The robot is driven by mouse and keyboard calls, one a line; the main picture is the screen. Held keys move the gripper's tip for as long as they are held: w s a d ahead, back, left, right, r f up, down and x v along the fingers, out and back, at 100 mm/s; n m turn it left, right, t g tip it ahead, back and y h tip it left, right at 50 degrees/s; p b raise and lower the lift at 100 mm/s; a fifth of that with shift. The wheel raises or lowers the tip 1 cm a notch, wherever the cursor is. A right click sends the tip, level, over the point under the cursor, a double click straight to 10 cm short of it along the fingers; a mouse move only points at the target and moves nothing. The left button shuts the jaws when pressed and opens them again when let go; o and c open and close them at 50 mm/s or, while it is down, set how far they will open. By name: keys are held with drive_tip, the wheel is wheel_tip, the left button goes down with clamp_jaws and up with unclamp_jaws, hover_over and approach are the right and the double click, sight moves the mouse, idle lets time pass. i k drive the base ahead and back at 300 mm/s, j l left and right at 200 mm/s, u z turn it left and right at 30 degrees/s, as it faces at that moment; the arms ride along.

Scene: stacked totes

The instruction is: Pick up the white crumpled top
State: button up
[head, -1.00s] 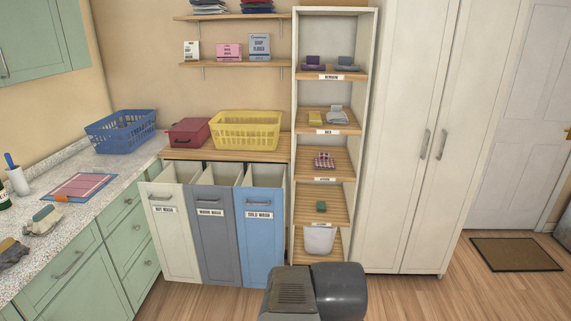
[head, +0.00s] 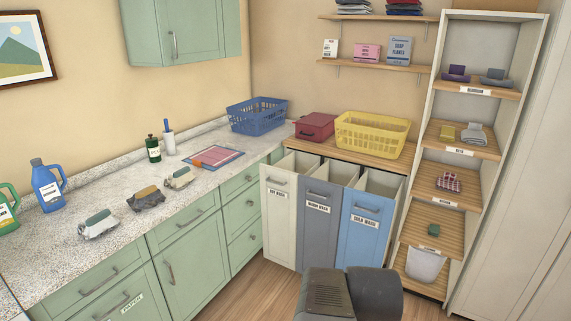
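Several crumpled garments lie in a row on the speckled counter (head: 135,240) at left. The nearest is a whitish-grey crumpled piece (head: 97,225) with a green patch on top. Behind it is a grey crumpled piece (head: 146,199) with a brown patch. Farther back is a cream-white crumpled piece (head: 180,179) with a dull green patch. I cannot tell for sure which of the two pale pieces is the white top. A dark part of my arm shows at the bottom centre; my gripper is not in view.
A blue jug (head: 47,186) and a green jug (head: 7,210) stand left of the garments. A green bottle (head: 153,149) and a lint roller (head: 169,140) stand behind. Hot, warm and cold wash bins, a blue bin (head: 362,228) rightmost, stand beyond the cabinets. Wooden floor shows in front.

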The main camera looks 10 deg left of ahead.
sight(98, 226)
drive_tip(key=u, duration=1.8)
drive_tip(key=i+u, duration=0.25)
drive_tip(key=i, duration=0.2)
drive_tip(key=i+l+u, duration=0.2)
drive_tip(key=i, duration=0.3)
drive_tip(key=i+l+u, duration=0.1)
drive_tip(key=i+u, duration=0.15)
drive_tip(key=i, duration=0.2)
drive_tip(key=i+l+u, duration=0.2)
drive_tip(key=i, duration=0.25)
drive_tip(key=l, duration=0.1)
